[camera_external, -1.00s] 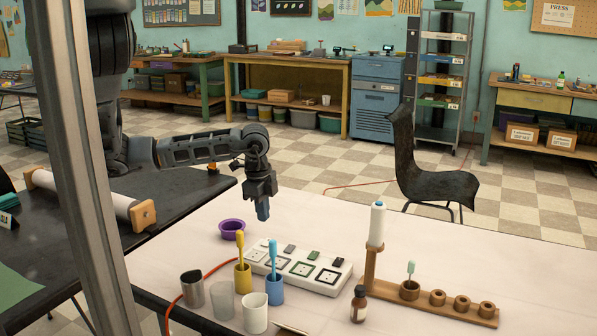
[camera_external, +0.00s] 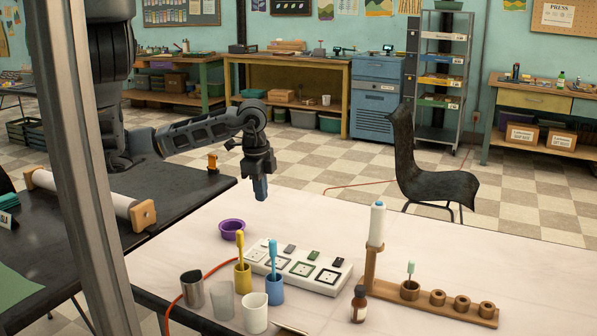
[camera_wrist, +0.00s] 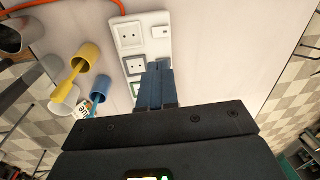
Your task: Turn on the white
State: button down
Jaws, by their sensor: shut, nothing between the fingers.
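A white power strip (camera_external: 322,285) lies on the pale table, with several sockets in differently coloured frames and a row of small switches. In the wrist view the strip (camera_wrist: 143,47) runs down from the top. A white switch (camera_wrist: 160,32) sits beside the socket with the white frame at its top end. My gripper (camera_external: 261,198) is shut and empty, pointing down, in the air above the table and apart from the strip. In the wrist view my shut blue fingers (camera_wrist: 157,82) cover part of the strip and some of its switches.
A yellow cup (camera_external: 243,281) and a blue cup (camera_external: 275,291), each holding a brush, stand close before the strip. A purple bowl (camera_external: 232,228) is at its left. A wooden stand (camera_external: 450,310) and brown bottle (camera_external: 359,304) are at the right. A red cable (camera_external: 193,279) leads left.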

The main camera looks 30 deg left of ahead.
jog(key=shift+w+r+n+b, duration=0.1)
jog(key=shift+w+n+b, duration=0.15)
jog(key=shift+n+b, duration=1.75)
jog(key=shift+w+f+n+b, duration=0.1)
jog(key=shift+w+n+b, duration=0.2)
jog(key=shift+n, duration=3.35)
jog(key=shift+w+r+n+b, duration=0.15)
jog(key=shift+n+b, duration=1.05)
jog(key=shift+n, duration=1.65)
jog(key=shift+f, duration=0.2)
jog(key=f, duration=0.4)
jog(key=w+f+b, duration=0.1)
jog(key=f, duration=0.4)
jog(key=f+b, duration=0.1)
jog(key=f, duration=0.3)
jog(key=shift+w+f, duration=0.35)
